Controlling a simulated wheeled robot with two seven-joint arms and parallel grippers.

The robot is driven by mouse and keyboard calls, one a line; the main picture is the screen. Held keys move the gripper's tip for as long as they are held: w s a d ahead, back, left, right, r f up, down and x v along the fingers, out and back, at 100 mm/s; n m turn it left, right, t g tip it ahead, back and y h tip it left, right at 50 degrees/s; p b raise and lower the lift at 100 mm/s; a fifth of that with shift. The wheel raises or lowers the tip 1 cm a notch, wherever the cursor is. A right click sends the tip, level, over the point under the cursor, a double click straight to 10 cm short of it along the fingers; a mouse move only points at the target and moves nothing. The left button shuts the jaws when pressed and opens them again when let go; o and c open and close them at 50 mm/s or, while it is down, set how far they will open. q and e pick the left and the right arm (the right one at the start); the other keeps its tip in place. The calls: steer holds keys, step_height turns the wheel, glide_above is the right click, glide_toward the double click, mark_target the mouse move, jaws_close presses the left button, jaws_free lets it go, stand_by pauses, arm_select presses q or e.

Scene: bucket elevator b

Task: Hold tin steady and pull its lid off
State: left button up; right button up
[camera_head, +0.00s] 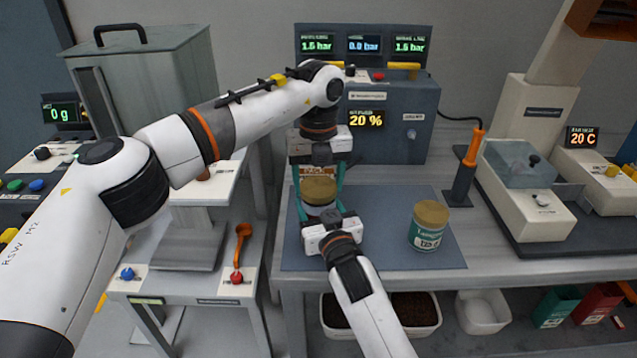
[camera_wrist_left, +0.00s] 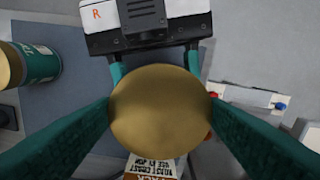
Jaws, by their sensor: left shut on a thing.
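A tin with a gold lid (camera_head: 318,189) stands at the left part of the blue mat (camera_head: 385,250), between my two grippers. My left gripper (camera_head: 319,180) reaches down over it, its teal fingers shut on opposite sides of the lid. The gold lid (camera_wrist_left: 160,112) fills the middle of the left wrist view and hides most of the tin. My right gripper (camera_head: 322,212) comes from the front, its fingers around the tin's body below the lid. It also shows in the left wrist view (camera_wrist_left: 155,70), its tips hidden by the lid. I cannot tell whether the lid is loose.
A second tin (camera_head: 428,228) with a gold lid and green label stands on the mat's right. A grey console (camera_head: 390,145) with displays stands behind. A labelled orange-brown thing (camera_wrist_left: 155,167) lies close beyond the held tin. The mat's middle is clear.

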mark_target(318, 187)
arm_select(q)
steer(key=shift+r, duration=0.1)
steer(key=shift+r, duration=1.95)
arm_select(e)
steer(key=o, duration=1.5)
steer(key=shift+s, duration=0.1)
